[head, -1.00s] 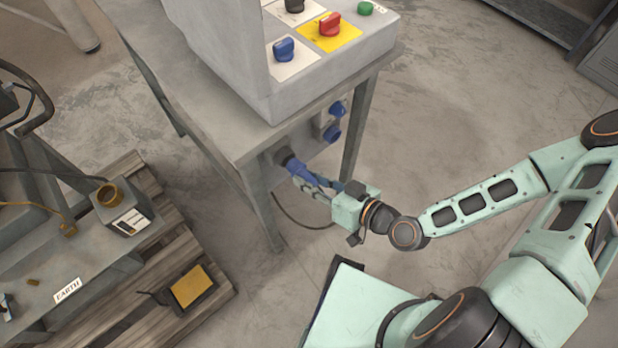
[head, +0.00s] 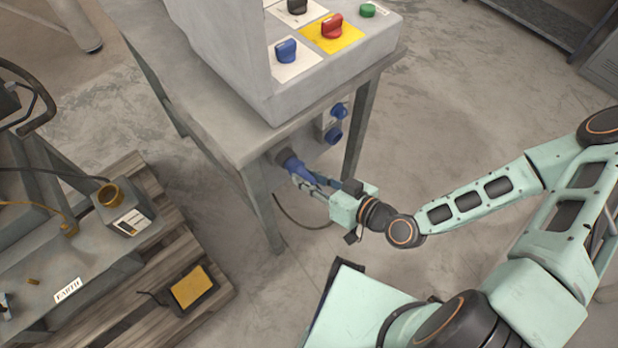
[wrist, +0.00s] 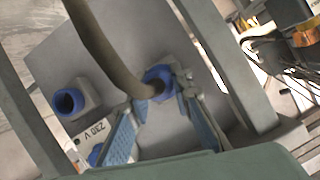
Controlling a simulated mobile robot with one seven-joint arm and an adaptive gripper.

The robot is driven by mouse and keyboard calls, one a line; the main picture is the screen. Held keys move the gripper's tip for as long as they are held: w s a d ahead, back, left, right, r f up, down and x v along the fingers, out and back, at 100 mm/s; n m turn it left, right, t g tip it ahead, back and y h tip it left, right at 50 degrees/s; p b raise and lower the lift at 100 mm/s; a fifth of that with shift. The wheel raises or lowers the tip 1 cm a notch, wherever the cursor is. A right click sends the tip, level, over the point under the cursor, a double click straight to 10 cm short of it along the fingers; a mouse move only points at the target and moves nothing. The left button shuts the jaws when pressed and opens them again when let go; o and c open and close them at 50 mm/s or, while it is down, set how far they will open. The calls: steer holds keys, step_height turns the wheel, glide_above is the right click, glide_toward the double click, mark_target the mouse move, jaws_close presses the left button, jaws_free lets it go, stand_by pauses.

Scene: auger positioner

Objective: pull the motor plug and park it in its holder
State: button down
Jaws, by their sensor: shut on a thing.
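My gripper (head: 309,180) is shut on the plug from the front. In the wrist view my gripper's two blue-padded fingers (wrist: 163,122) lie on either side of the plug (wrist: 157,76), and a thick grey cable (wrist: 104,55) runs from it. Beside it are two blue round fittings, one upper (head: 339,110) and one lower (head: 333,133); I cannot tell which is the holder.
The control box (head: 340,75) with coloured knobs stands on the cabinet (head: 208,112). A cable loop (head: 292,217) hangs below the plug. A wooden pallet (head: 150,297) with equipment lies to the left. Open floor (head: 440,140) is on the right.

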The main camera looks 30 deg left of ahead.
steer(key=shift+w+a, duration=0.25)
steer(key=shift+a, duration=0.3)
steer(key=shift+w+a, duration=0.2)
steer(key=shift+a, duration=0.35)
steer(key=c, duration=1.6)
jaws_free()
steer(key=shift+d, duration=0.1)
